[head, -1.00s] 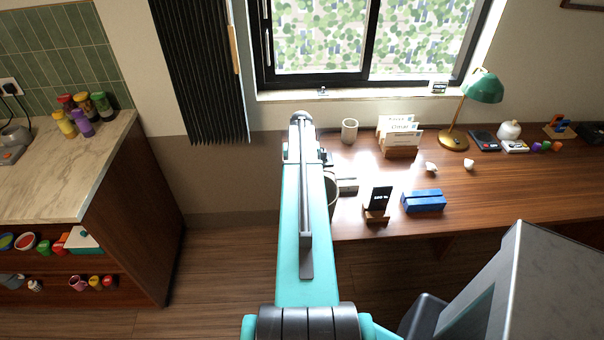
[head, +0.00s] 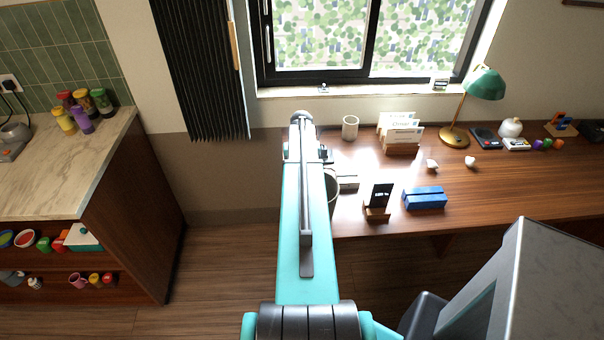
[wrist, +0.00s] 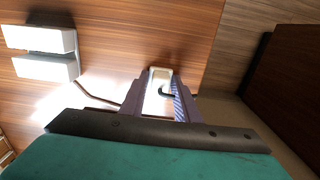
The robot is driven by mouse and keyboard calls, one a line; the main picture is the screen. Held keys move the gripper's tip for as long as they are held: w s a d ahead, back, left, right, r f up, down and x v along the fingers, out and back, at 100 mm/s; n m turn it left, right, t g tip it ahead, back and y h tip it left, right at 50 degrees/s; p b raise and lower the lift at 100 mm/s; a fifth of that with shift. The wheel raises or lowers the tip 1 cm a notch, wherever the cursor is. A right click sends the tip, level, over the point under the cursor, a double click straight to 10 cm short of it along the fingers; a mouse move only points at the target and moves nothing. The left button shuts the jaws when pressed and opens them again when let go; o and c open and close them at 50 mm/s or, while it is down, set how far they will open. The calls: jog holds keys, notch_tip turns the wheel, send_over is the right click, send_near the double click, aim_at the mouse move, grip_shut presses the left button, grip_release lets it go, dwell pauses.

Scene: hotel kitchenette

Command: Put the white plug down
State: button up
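The white plug (wrist: 157,94) shows in the wrist view between the two fingers of my gripper (wrist: 160,88), which close on its sides. A dark curved piece, perhaps its cord, crosses its front. The brown wooden desk (wrist: 130,30) lies beyond the fingertips; I cannot tell whether the plug touches it. In the head view my arm hides the gripper and the plug, by the left end of the desk (head: 480,195).
Two pale blocks (wrist: 40,38) lie left in the wrist view. In the head view, a phone on a stand (head: 379,198), a blue box (head: 424,198), a cup (head: 350,127), a card holder (head: 401,149) and a green lamp (head: 484,83) stand on the desk. Its front middle is clear.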

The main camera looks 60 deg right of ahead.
jog(key=o, duration=0.4)
jog(key=shift+r, duration=0.15)
jog(key=shift+r+p, duration=0.35)
jog(key=shift+r, duration=0.1)
jog(key=shift+r+b, duration=2)
jog(key=shift+r, duration=4.05)
